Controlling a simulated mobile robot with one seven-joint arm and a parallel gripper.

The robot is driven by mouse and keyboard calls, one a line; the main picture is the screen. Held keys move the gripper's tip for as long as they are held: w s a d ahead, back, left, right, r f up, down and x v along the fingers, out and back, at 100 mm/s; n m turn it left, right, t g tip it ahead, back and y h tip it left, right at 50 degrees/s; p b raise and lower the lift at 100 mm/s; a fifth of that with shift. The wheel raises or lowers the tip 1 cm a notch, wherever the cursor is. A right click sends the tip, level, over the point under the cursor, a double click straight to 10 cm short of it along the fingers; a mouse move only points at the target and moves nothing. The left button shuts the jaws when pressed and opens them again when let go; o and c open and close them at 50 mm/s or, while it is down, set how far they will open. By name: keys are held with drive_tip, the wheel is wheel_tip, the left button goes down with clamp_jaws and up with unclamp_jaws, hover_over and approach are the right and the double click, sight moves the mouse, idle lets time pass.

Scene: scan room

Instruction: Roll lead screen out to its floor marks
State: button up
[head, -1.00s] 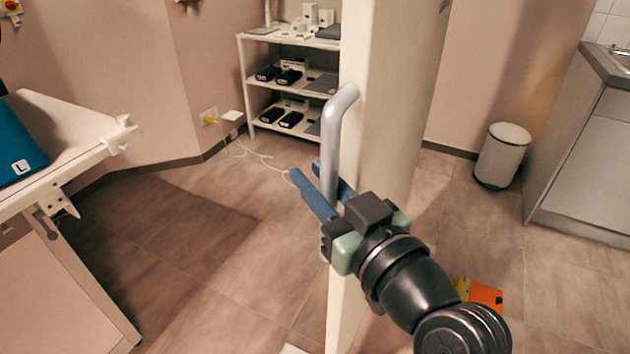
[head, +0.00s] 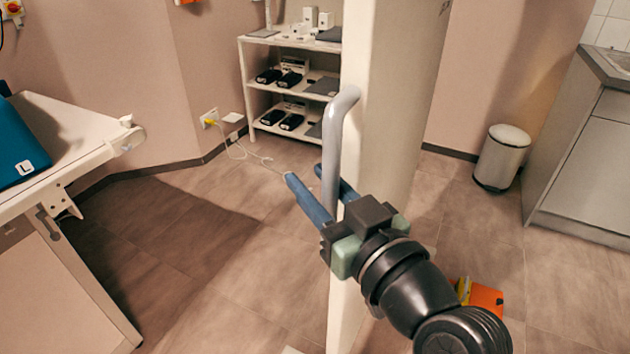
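The lead screen (head: 385,120) is a tall cream panel standing upright at the centre of the head view. A grey bent bar handle (head: 331,150) sticks out from its near left edge. My gripper (head: 303,174) has its two blue fingers on either side of the handle's upright part. A gap shows between the left finger and the bar, so the fingers look open around it. The lower end of the handle is hidden by my gripper. A small white patch at the bottom edge, left of the screen, may be a floor mark; I cannot tell.
A table (head: 75,130) with a blue pad (head: 18,150) stands at the left. A white shelf (head: 262,95) with black items is behind the screen. A bin (head: 502,160) and a grey cabinet (head: 590,170) are right. An orange-yellow object (head: 487,298) lies on the floor beside my arm.

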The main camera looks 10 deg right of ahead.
drive_tip(key=shift+s+d, duration=0.1)
drive_tip(key=v, duration=1.2)
drive_tip(key=shift+s, duration=0.35)
drive_tip(key=shift+d, duration=0.15)
drive_tip(key=shift+f, duration=0.1)
